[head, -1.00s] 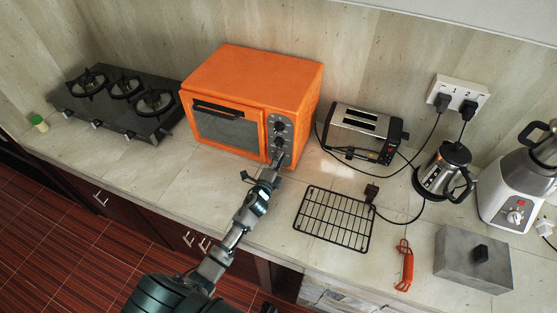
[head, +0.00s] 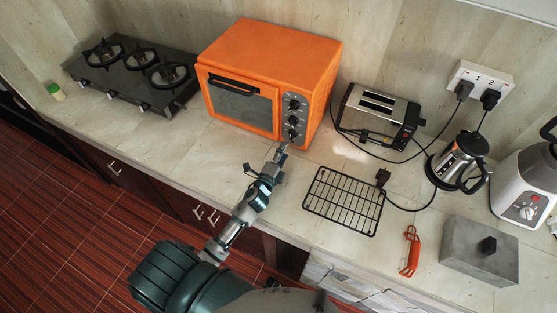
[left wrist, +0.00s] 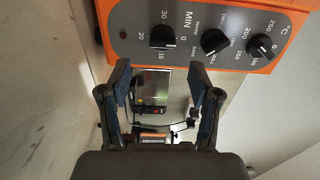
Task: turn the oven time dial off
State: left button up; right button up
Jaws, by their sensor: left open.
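The orange oven (head: 268,75) stands against the back wall, with three black dials in a column on its front panel. The time dial (head: 291,135) is the lowest one. In the left wrist view the time dial (left wrist: 164,37) is marked MIN, with 0, 10, 20 and 30 around it; its exact pointer position is hard to read. My left gripper (head: 282,150) is just in front of and below that dial. In the left wrist view its two fingers (left wrist: 161,71) are apart with nothing held, and the dial shows beyond the fingertips. My right gripper is not in view.
The function dial (left wrist: 214,41) and temperature dial (left wrist: 260,45) are beside the time dial. A toaster (head: 375,118) stands right of the oven and a wire rack (head: 343,201) lies in front. A gas hob (head: 135,75) is at the left. Bare counter lies before the oven.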

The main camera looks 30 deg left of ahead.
pick_arm(q)
jog(key=s, duration=0.4)
jog(key=shift+s+d, duration=0.1)
jog(key=shift+s, duration=0.3)
jog(key=shift+f, duration=0.15)
